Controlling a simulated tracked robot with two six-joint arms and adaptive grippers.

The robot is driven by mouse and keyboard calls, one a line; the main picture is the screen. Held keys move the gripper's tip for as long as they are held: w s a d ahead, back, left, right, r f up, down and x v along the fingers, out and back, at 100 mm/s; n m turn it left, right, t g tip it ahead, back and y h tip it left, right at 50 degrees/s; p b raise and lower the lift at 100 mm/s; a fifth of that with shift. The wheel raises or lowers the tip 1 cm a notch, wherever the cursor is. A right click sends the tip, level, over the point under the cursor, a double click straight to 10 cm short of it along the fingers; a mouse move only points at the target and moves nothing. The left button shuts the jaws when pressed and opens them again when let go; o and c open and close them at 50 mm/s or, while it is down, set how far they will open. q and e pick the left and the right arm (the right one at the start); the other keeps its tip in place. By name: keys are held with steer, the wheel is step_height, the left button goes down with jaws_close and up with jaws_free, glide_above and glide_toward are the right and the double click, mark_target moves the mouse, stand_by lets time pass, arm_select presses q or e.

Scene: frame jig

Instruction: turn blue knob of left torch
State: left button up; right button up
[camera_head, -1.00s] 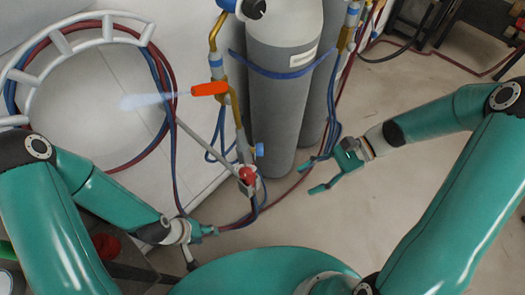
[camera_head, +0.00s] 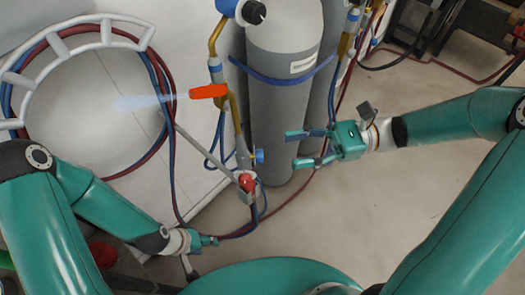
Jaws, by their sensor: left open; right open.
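The left torch (camera_head: 239,130) stands upright left of the grey cylinder, with a pale blue flame (camera_head: 150,102) pointing left from around its orange part (camera_head: 209,91). Its blue knob (camera_head: 259,156) sticks out to the right near the bottom, and its red knob (camera_head: 247,182) is just below. My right gripper (camera_head: 300,149) is open and empty, its fingers pointing left toward the blue knob, a short gap to its right. It overlaps the cylinder in the picture. My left gripper (camera_head: 212,241) is low, below and left of the red knob, away from both knobs; its finger gap is hard to see.
A grey gas cylinder (camera_head: 282,100) with a blue strap (camera_head: 285,72) stands behind the torch. Red and blue hoses (camera_head: 172,170) hang at the left beside a white curved frame (camera_head: 100,45). Another torch (camera_head: 348,40) is at the upper right. The floor (camera_head: 370,200) at the right is clear.

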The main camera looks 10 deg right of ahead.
mark_target(258, 156)
steer(key=a, duration=0.7)
steer(key=shift+a, duration=0.15)
